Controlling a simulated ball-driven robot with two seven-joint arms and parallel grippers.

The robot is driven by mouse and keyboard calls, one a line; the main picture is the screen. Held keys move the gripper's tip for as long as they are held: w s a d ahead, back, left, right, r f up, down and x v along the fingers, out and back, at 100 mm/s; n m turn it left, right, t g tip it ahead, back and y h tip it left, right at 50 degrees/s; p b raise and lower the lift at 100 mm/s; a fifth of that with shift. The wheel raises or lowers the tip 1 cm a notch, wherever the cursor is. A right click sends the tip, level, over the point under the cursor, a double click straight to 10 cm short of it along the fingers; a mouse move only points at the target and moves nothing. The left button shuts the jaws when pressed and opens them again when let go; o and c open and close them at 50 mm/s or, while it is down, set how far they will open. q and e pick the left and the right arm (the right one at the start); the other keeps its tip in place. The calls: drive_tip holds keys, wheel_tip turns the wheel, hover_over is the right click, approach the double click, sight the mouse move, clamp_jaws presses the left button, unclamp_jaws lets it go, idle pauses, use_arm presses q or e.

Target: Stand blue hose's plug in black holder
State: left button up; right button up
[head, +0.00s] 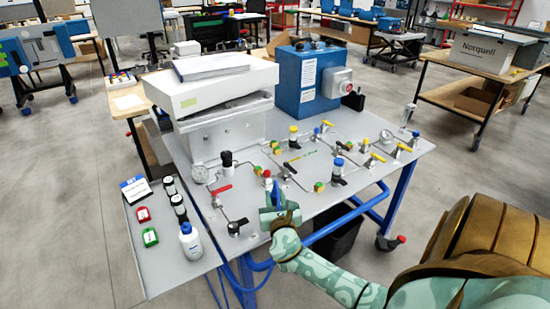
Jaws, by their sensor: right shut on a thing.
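My right gripper (279,208) is over the front edge of the grey bench. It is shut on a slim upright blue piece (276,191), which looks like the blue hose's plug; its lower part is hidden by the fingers. Blue tubing (258,265) hangs below the bench edge by my wrist, and I cannot tell where it joins. My left gripper is not in view.
A white analyser (225,125) and a blue box (309,80) stand at the back of the bench. A gauge (199,173) and a red-handled valve (221,191) are left of the gripper. A white bottle (190,240) stands on the left side panel.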

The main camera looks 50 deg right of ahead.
drive_tip(key=shift+f+b, duration=0.45)
drive_tip(key=shift+f, duration=0.1)
drive_tip(key=shift+f+b, duration=0.35)
drive_tip(key=shift+f, duration=0.05)
idle(0.5)
idle(0.4)
drive_tip(key=o, duration=1.1)
drive_tip(key=shift+c, duration=0.2)
drive_tip(key=shift+s+a, duration=0.1)
drive_tip(key=p+v, duration=0.1)
drive_tip(key=v, duration=1.5)
drive_tip(key=shift+p, duration=0.3)
